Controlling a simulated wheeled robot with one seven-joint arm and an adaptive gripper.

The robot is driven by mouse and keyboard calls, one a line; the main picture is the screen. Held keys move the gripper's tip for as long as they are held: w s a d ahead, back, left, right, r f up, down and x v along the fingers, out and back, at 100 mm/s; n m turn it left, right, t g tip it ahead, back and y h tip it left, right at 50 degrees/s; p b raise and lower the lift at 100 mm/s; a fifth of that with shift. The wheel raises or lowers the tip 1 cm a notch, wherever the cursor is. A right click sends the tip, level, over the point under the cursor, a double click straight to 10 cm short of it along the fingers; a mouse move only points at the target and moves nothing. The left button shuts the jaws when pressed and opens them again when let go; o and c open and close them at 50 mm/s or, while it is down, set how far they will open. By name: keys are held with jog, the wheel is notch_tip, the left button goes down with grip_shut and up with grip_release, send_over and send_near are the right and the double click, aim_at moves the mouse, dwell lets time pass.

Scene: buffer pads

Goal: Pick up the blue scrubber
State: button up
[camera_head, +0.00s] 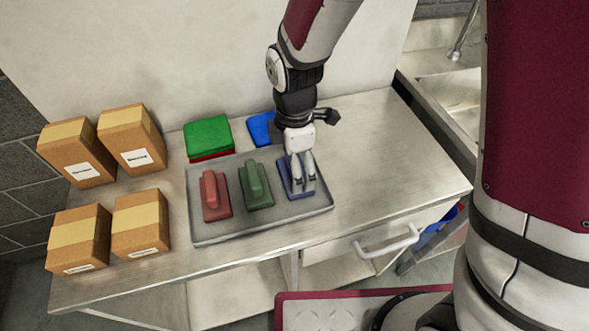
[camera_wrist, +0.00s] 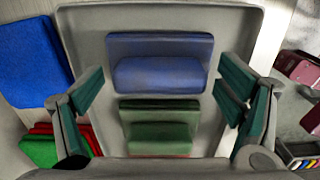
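The blue scrubber (camera_head: 285,178) lies at the right end of a grey metal tray (camera_head: 262,228), partly covered by my gripper in the head view. In the wrist view the blue scrubber (camera_wrist: 160,72) lies flat, its raised handle running crosswise between my fingers. My gripper (camera_head: 303,178) points down over the blue scrubber. In the wrist view my gripper (camera_wrist: 160,90) is open, with green-padded fingers spread left and right of the scrubber and clear gaps on both sides. The exact height of the fingertips cannot be told.
A green scrubber (camera_head: 255,185) and a red scrubber (camera_head: 212,194) share the tray. Green pads (camera_head: 208,135) stacked over red, and a blue pad (camera_head: 260,129), lie behind it. Several cardboard boxes (camera_head: 132,138) stand at left. The steel table (camera_head: 400,160) is clear at right, beside a sink.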

jog(key=c, duration=1)
jog(key=shift+o, duration=0.2)
jog(key=shift+r, duration=0.4)
notch_tip(320, 180, up, 3)
jog(key=s+r+p, duration=0.1)
jog(key=s+p, duration=0.3)
jog(key=s, duration=1.1)
jog(key=shift+s+d+r+p, duration=0.15)
jog(key=shift+s+p, duration=0.15)
jog(key=shift+s, duration=0.05)
